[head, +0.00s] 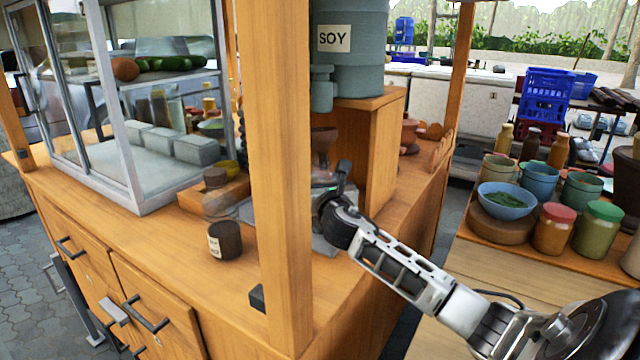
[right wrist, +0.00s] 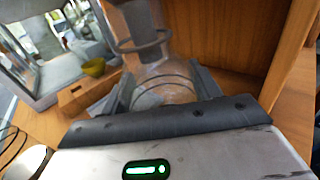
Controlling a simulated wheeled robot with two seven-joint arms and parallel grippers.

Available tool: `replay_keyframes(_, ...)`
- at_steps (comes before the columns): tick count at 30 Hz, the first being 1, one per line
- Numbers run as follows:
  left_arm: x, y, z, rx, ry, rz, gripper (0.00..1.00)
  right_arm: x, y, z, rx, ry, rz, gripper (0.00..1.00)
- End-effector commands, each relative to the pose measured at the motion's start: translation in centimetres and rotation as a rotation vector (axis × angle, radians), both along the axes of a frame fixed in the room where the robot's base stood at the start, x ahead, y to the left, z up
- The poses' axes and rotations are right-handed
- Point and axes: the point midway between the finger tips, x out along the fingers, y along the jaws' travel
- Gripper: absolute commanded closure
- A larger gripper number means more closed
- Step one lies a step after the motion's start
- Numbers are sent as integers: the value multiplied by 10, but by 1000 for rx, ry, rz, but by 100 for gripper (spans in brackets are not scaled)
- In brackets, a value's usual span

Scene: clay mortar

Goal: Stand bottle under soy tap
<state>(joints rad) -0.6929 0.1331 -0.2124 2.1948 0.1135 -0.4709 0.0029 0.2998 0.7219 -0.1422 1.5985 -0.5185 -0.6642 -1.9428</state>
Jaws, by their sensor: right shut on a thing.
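The soy container (head: 345,50) is grey-green with a SOY label. It stands on a wooden stand, and its tap (head: 321,88) points down at the front left; a dark spout (right wrist: 140,22) shows at the top of the right wrist view. My right gripper (head: 328,208) is shut on a clear bottle (right wrist: 165,82), which appears roughly upright below the spout. A brown funnel-shaped piece (head: 323,140) shows under the tap in the head view. The bottle's base is hidden by my gripper. My left gripper is not in view.
A second bottle (head: 224,238), dark in its lower part with a small label, stands on the counter to the left. A wooden post (head: 282,180) rises in front. A glass display case (head: 130,110) stands at the left. The side table (head: 530,265) holds several jars and bowls.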

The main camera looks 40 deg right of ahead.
Motion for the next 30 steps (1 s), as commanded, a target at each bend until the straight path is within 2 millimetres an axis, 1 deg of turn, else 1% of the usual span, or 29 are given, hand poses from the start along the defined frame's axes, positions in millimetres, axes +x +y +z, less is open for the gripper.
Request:
replay_keyframes(7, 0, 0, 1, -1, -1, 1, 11, 0, 0, 1, -1, -3, 0, 75)
replay_keyframes(11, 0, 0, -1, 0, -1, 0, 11, 0, 0, -2, -2, -2, 0, 75)
replay_keyframes(12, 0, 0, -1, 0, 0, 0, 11, 0, 0, -4, -1, 0, 0, 32)
replay_keyframes(14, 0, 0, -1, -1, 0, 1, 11, 0, 0, -3, -1, 0, 0, 16)
replay_keyframes(21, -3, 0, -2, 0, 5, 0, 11, 0, 0, -3, 0, 0, 0, 16)
replay_keyframes(24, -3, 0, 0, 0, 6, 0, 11, 0, 0, 1, 0, -1, 0, 16)
replay_keyframes(26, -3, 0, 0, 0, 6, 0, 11, -4, 2, 0, -1, 0, 1, 16)
replay_keyframes(30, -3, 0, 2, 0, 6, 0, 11, -24, 14, 0, -4, 2, 3, 16)
